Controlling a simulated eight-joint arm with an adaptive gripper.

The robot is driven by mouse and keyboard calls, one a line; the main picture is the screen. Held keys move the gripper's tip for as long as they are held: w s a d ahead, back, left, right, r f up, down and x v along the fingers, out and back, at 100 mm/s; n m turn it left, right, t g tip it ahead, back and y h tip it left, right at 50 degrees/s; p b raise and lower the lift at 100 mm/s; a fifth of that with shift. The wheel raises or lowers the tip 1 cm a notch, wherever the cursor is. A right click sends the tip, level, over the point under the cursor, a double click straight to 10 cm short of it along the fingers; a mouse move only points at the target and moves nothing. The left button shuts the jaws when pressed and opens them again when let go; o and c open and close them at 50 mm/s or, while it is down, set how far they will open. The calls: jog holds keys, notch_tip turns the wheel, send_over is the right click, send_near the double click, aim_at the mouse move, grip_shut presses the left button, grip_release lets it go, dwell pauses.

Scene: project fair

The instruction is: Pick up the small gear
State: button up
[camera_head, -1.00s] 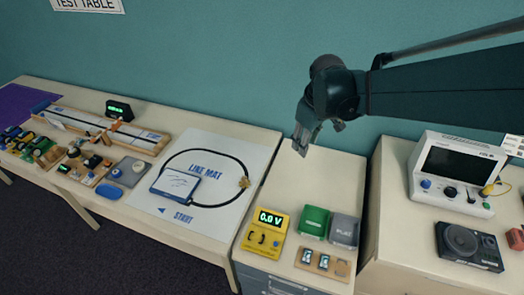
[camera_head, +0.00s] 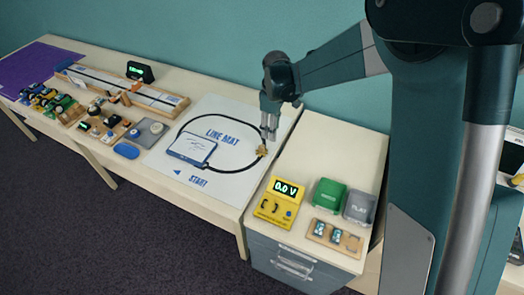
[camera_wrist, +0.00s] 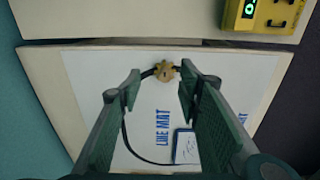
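The small gear (camera_head: 261,150) is a brass-coloured toothed disc with a hole. It lies on the right part of the black loop on the white line mat (camera_head: 217,108). In the wrist view the gear (camera_wrist: 164,71) shows beyond and between my fingertips. My gripper (camera_head: 269,135) points down just above and beside the gear in the head view. In the wrist view my gripper (camera_wrist: 158,84) is open, with a clear gap between its two fingers. I see nothing held in it, and whether a finger touches the gear I cannot tell.
A flat blue-and-white device (camera_head: 192,149) lies on the mat at the loop's left. A yellow meter (camera_head: 276,203), a green box (camera_head: 327,193) and a grey box (camera_head: 359,207) stand on the cabinet to the right. Several parts crowd the table's left side.

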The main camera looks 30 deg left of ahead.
jog(key=n, duration=0.1)
send_over(262, 146)
notch_tip(262, 146, down, 5)
jog(key=shift+r, duration=0.1)
jog(key=shift+f+b, duration=0.45)
jog(key=shift+f, duration=0.85)
jog(key=shift+f+b, duration=0.65)
jog(key=shift+f, duration=1.95)
jog(key=c, duration=0.8)
